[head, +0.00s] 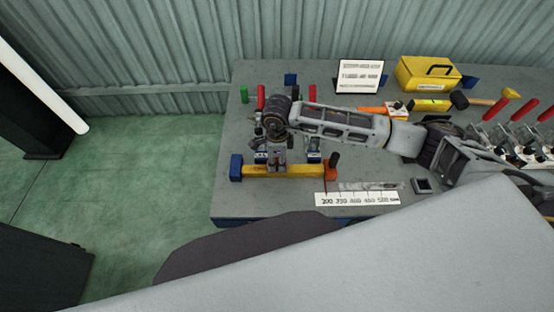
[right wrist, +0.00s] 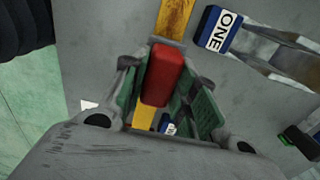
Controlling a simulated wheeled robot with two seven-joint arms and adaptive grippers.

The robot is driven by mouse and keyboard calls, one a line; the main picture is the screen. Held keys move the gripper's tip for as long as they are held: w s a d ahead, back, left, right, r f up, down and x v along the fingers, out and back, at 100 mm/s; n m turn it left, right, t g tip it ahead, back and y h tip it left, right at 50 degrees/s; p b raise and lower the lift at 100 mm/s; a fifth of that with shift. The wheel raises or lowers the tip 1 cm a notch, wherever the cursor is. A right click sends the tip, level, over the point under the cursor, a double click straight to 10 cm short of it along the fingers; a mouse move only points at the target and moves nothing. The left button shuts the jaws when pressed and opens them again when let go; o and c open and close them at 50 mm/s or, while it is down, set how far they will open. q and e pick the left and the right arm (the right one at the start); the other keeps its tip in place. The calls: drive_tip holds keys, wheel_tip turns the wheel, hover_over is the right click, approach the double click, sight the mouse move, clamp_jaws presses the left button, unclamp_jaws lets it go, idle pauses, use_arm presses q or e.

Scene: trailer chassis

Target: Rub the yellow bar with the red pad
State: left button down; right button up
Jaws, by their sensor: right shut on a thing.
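The yellow bar (head: 298,170) lies left to right near the front left of the grey bench, with a blue block at its left end and an orange-red piece at its right end. My right gripper (head: 276,166) points down over the left-middle part of the bar. In the right wrist view the red pad (right wrist: 163,75) sits between the fingers, which are shut on it. The yellow bar (right wrist: 174,18) shows beyond and below the pad, so the pad lies over it; I cannot tell if they touch. The head view hides the pad. My left gripper is not in view.
Red-handled clamps (head: 312,92) stand behind the bar. A white sign (head: 359,76), a yellow toolbox (head: 415,74) and a mallet (head: 487,100) are at the back. More clamps (head: 497,108) stand at the right. A white ruler strip (head: 357,198) lies in front.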

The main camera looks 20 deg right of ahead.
drive_tip(key=shift+f+b, duration=0.4)
drive_tip(key=shift+f, duration=0.05)
idle(0.3)
drive_tip(key=shift+a, duration=0.1)
drive_tip(key=shift+w+a+r+b, duration=0.15)
drive_tip(key=shift+a+b, duration=0.1)
drive_tip(key=shift+a, duration=0.3)
drive_tip(key=shift+w+a+f+b, duration=0.1)
drive_tip(key=shift+w+a+b, duration=0.15)
drive_tip(key=shift+a, duration=0.3)
drive_tip(key=shift+w+a+r+b, duration=0.1)
drive_tip(key=shift+a+b, duration=0.2)
drive_tip(key=shift+a, duration=0.25)
drive_tip(key=shift+a, duration=0.1)
drive_tip(key=shift+w+a+f+b, duration=0.1)
drive_tip(key=shift+w+a+b, duration=0.1)
drive_tip(key=shift+a+b, duration=0.3)
drive_tip(key=shift+w+a+f+b, duration=0.15)
drive_tip(key=shift+a+b, duration=0.1)
drive_tip(key=shift+a, duration=0.3)
drive_tip(key=shift+w+a, duration=0.1)
drive_tip(key=shift+a, duration=0.45)
drive_tip(key=shift+a+b, duration=0.15)
drive_tip(key=shift+b, duration=0.2)
